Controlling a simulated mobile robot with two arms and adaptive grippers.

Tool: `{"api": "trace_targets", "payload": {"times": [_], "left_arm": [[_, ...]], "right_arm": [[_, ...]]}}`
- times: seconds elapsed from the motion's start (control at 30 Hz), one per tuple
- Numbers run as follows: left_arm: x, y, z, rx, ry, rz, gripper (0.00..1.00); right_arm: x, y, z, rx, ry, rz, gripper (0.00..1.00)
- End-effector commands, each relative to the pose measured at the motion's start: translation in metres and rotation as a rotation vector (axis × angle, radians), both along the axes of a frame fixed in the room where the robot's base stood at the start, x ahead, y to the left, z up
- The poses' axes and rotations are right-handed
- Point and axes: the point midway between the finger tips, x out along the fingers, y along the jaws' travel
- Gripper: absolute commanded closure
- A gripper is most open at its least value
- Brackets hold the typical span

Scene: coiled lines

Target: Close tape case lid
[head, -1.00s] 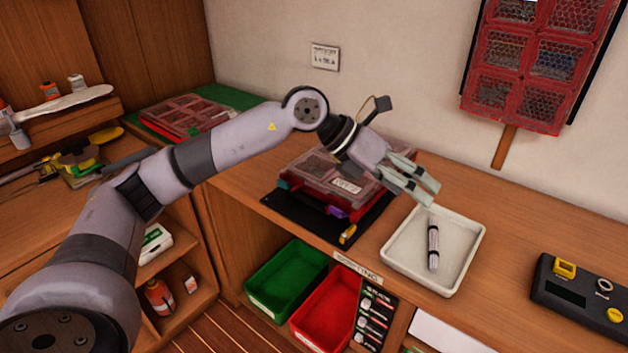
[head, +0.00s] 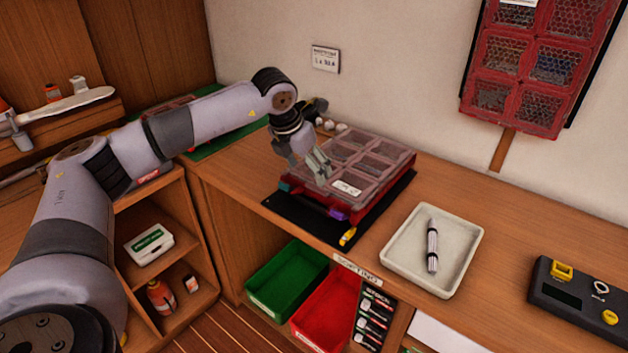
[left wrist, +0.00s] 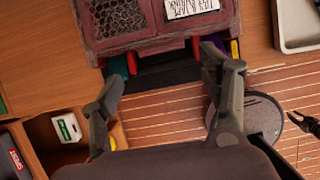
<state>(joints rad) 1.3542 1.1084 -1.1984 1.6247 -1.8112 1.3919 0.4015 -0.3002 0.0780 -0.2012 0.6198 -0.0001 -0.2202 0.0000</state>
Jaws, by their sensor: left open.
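The tape case is a red case with a clear, red-framed compartment lid (head: 372,152) and a white label. It sits on a black mat (head: 288,213) on the bench, and the lid lies over it; I cannot tell whether it is fully shut. Coloured items show at its front edge. My left gripper (head: 322,174) is open at the lid's left front part. In the left wrist view the case lid (left wrist: 125,22) is at the top, beyond the open fingers (left wrist: 160,80), with nothing between them.
A white tray (head: 397,248) with a grey striped rod (head: 432,246) stands right of the case. A black device (head: 560,297) lies farther right. Green (head: 262,296) and red (head: 302,325) bins sit below the bench. A red compartment rack (head: 468,88) hangs on the wall.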

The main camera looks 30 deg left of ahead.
Motion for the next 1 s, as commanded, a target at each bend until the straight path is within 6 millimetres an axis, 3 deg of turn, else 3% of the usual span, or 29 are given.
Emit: {"api": "trace_targets", "payload": {"times": [0.2,0.4,0.77,1.0], "left_arm": [[0.016,-0.002,-0.039,0.000,0.002,0.000,0.30],[0.025,-0.002,-0.059,-0.001,0.000,0.001,0.30],[0.027,-0.003,-0.065,-0.001,-0.001,0.000,0.30],[0.027,-0.003,-0.065,-0.001,-0.001,0.000,0.45]], "right_arm": [[0.000,0.000,0.009,0.000,0.000,-0.001,0.74],[0.000,0.000,0.012,-0.001,0.000,-0.001,0.74],[0.001,-0.001,0.012,-0.002,-0.001,-0.001,0.74],[0.001,-0.003,0.012,-0.003,-0.001,-0.001,0.74]]}}
